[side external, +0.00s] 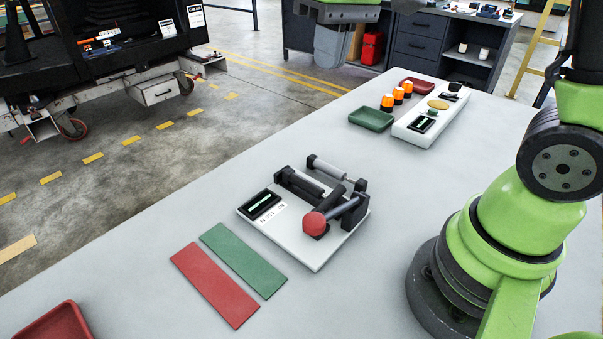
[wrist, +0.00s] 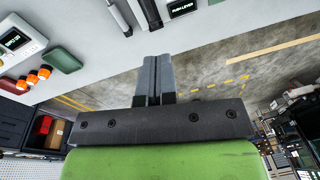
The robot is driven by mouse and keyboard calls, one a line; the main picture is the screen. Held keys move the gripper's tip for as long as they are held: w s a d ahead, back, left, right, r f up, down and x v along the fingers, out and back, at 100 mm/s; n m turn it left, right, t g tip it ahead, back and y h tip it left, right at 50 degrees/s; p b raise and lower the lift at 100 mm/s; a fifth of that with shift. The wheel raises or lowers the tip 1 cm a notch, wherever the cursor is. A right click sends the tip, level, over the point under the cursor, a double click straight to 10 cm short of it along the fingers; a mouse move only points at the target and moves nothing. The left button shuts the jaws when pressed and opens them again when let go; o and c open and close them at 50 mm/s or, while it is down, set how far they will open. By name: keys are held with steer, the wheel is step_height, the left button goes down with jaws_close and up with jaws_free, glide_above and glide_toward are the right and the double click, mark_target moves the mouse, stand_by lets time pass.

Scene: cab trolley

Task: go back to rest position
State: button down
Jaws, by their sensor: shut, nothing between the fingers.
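My gripper (wrist: 158,62) shows in the wrist view with its two grey fingers side by side and touching, nothing between them. The gripper is apart from everything on the table. A lever device (side external: 315,253) with a red knob (side external: 314,223) stands on a white plate mid-table; part of it shows at the top of the wrist view.
A red mat (side external: 213,286) and a green mat (side external: 243,260) lie beside the lever device. Another red tray (side external: 55,325) is at front left. The table between is clear.

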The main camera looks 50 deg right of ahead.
steer(key=s+a+r+m+t+y, duration=0.1)
steer(key=s+t, duration=0.5)
steer(key=s, duration=0.7)
steer(key=shift+a+r+m, duration=0.35)
steer(key=shift+r+m, duration=0.25)
steer(key=shift+r, duration=0.25)
